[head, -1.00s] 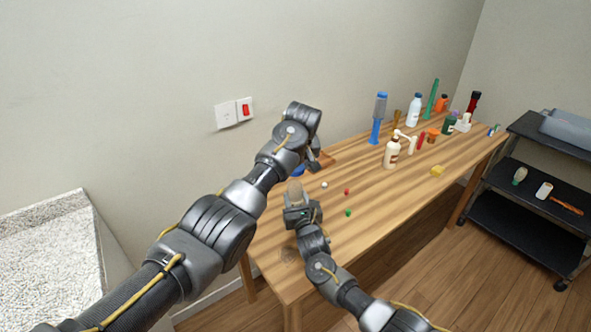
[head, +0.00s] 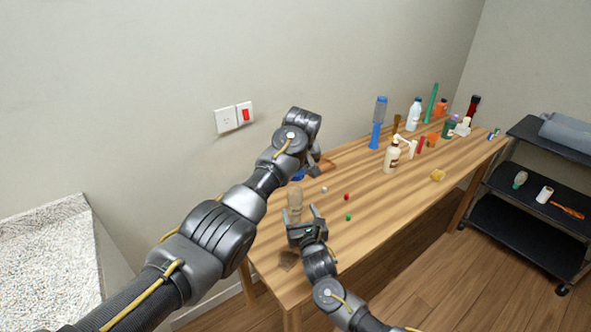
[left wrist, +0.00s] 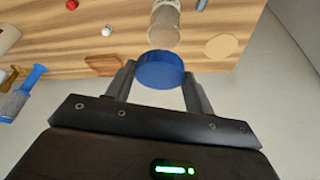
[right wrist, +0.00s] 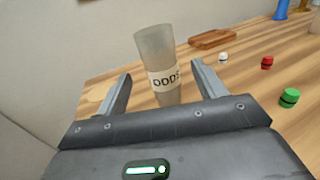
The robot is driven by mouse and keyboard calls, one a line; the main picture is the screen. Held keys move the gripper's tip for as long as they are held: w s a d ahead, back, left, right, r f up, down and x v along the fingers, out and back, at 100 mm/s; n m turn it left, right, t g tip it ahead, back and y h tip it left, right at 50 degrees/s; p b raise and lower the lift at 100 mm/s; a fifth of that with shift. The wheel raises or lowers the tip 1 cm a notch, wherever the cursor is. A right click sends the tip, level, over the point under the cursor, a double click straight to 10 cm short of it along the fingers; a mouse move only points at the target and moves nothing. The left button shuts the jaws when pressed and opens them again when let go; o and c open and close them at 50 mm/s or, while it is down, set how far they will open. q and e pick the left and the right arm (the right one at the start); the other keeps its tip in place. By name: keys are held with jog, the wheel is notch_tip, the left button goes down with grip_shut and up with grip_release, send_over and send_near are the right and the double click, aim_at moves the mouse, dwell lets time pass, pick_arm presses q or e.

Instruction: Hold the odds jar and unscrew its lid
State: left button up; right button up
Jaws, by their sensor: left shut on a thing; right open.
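The odds jar (head: 295,203) is a clear, greyish jar with a pale "ODDS" label, standing upright on the table; it also shows in the right wrist view (right wrist: 157,55), with no lid on its mouth. The blue lid (left wrist: 160,70) is between the fingers of my left gripper (left wrist: 160,82), which is shut on it, apart from the jar. In the head view the lid (head: 297,177) is partly hidden by my left arm. My right gripper (head: 304,219) is open, with its fingers towards the jar and the jar between or just beyond them; contact is not visible.
Small white (head: 324,189), red (head: 347,196) and green (head: 348,217) items lie right of the jar. A brown board (right wrist: 213,39) lies behind it. A black cart (head: 520,210) stands at right.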

jog(key=v, duration=0.7)
jog(key=shift+s, duration=0.2)
